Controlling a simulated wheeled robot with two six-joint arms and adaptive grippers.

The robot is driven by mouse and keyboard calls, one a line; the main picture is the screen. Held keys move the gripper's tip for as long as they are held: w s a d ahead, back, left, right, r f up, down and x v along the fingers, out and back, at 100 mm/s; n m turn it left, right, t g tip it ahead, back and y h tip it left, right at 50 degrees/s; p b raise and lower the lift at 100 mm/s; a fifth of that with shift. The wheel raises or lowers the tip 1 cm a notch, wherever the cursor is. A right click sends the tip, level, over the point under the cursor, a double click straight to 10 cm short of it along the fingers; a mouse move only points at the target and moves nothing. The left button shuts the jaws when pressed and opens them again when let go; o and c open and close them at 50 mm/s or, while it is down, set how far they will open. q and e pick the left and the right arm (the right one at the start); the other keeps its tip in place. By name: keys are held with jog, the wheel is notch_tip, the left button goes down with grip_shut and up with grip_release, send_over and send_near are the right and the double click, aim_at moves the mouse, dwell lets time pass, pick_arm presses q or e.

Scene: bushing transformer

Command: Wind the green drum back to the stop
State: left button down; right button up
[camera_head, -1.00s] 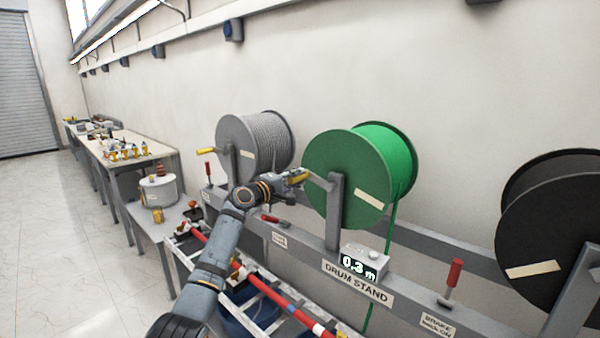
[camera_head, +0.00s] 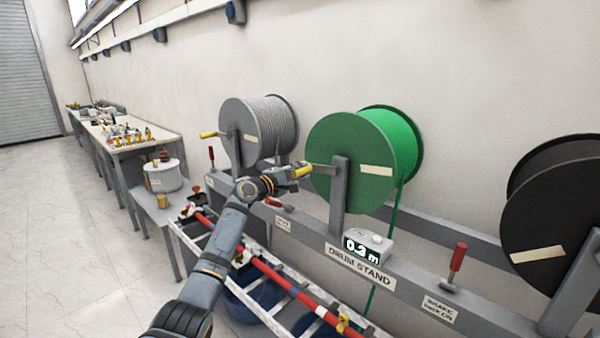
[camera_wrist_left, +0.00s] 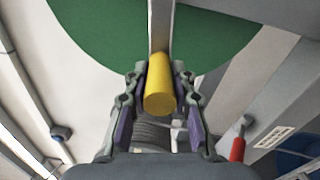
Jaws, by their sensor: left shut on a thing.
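The green drum (camera_head: 345,165) sits on the grey drum stand (camera_head: 430,282), with a pale label on its face and green line hanging from its right side. Its crank has a yellow handle (camera_wrist_left: 160,85), which lies between the fingers of my left gripper (camera_wrist_left: 160,105) in the wrist view. In the head view my left gripper (camera_head: 292,173) is shut on this handle, at the left of the drum's hub. A small display (camera_head: 361,249) on the stand reads about 0.3 m; the digit is slightly blurred. My right gripper is out of view.
A grey drum (camera_head: 245,140) stands to the left and a black drum (camera_head: 545,225) to the right. A red-handled brake lever (camera_head: 457,257) rises from the stand. A ladder (camera_head: 215,250) with a red pole lies below my arm.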

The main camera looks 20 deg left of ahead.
pick_arm(q)
jog(key=shift+d+f, duration=0.1)
jog(key=shift+f, duration=0.15)
jog(key=c, duration=1.3)
grip_release()
jog(key=shift+c, duration=0.2)
jog(key=shift+o, duration=1.2)
jog(key=shift+d+r, duration=0.1)
jog(key=shift+r, duration=0.1)
jog(key=v, duration=1.2)
